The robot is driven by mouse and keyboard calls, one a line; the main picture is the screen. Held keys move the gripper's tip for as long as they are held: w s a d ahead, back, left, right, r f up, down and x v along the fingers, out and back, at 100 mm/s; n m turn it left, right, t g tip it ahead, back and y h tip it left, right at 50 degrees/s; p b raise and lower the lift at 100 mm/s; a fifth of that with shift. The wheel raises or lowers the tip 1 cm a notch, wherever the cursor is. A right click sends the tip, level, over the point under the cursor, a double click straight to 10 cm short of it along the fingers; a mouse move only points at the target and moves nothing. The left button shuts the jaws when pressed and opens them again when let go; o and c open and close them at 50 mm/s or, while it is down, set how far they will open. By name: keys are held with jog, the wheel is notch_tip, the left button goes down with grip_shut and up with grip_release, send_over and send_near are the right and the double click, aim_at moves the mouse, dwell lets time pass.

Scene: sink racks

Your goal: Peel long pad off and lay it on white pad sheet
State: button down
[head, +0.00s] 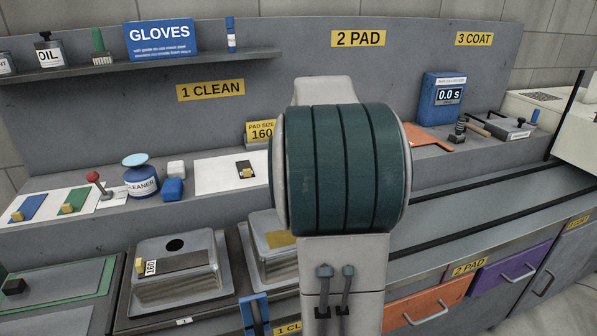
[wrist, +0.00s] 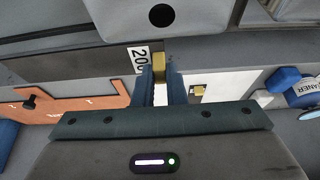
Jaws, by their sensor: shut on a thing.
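In the wrist view my gripper (wrist: 160,75) has its two blue fingers shut on the yellow tab (wrist: 158,64) of the long dark pad (wrist: 75,66). The pad has a white 200 label beside the tab and runs left along a grey sink. I cannot tell whether it is still stuck to the sink. In the head view my arm hides the gripper and this pad. The white pad sheet (head: 215,178) lies on the ledge beside the PAD SIZE 160 sign, with a small dark pad (head: 244,164) on it. The sheet also shows in the wrist view (wrist: 220,80).
Another sink (head: 174,285) carries a 160 pad. An orange plate (head: 427,142) and the blue timer (head: 441,100) are at the right. Bare sheet shows around the small pad.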

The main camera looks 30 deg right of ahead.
jog(key=shift+r+p, duration=2)
jog(key=shift+r, duration=0.9)
